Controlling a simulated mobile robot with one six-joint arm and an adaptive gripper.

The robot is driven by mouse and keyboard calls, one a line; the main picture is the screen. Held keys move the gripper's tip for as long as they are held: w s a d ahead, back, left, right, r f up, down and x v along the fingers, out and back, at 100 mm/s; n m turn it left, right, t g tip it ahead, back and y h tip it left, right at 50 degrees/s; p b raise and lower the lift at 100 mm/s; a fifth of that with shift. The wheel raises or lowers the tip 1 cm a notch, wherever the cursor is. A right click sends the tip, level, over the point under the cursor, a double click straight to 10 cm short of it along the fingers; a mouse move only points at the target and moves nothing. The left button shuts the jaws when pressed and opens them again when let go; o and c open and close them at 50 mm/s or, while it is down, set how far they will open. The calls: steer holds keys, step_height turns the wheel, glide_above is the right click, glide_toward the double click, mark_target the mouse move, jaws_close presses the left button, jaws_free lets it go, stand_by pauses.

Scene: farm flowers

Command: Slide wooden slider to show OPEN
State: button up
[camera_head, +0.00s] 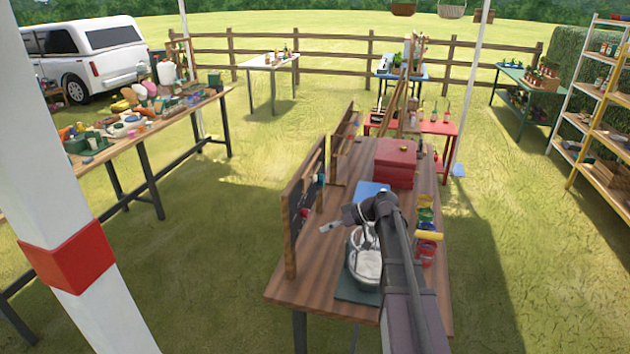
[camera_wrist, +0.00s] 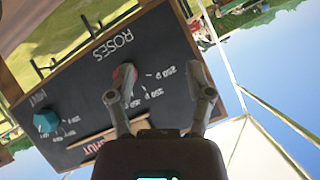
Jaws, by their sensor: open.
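A black chalkboard (camera_wrist: 88,75) with a wooden frame fills the left of the wrist view, turned in the picture. It reads ROSES and other chalk words. A wooden slider strip (camera_wrist: 98,138) lies along its lower part, with red SHUT lettering (camera_wrist: 93,147) beside it; its right end is near my left finger. In the head view the board (camera_head: 302,210) stands upright on the near table's left side. My gripper (camera_wrist: 163,68) is open and empty, facing the board; one finger overlaps a pink knob (camera_wrist: 124,72). Contact cannot be told. It also shows in the head view (camera_head: 340,222).
A teal knob (camera_wrist: 47,121) sits on the board. On the wooden table (camera_head: 320,265) stand a mixing bowl (camera_head: 362,262), a red box (camera_head: 396,162) and paint jars (camera_head: 425,215). A second board (camera_head: 343,145) stands farther back.

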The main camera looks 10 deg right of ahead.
mark_target(316, 177)
steer(key=w+d+r+n+t+y+b, duration=0.1)
steer(key=w+d+r+n+t+y, duration=0.3)
steer(key=w+d+r, duration=0.4)
steer(key=w+d, duration=0.1)
steer(key=d, duration=0.2)
steer(key=shift+d+r+t+y, duration=0.25)
steer(key=shift+t+y, duration=0.05)
steer(key=shift+y, duration=0.1)
steer(key=shift+a, duration=0.15)
steer(key=x, duration=1.3)
steer(key=shift+w+a, duration=0.1)
steer(key=shift+a, duration=0.2)
steer(key=shift+w+d, duration=0.1)
jaws_close()
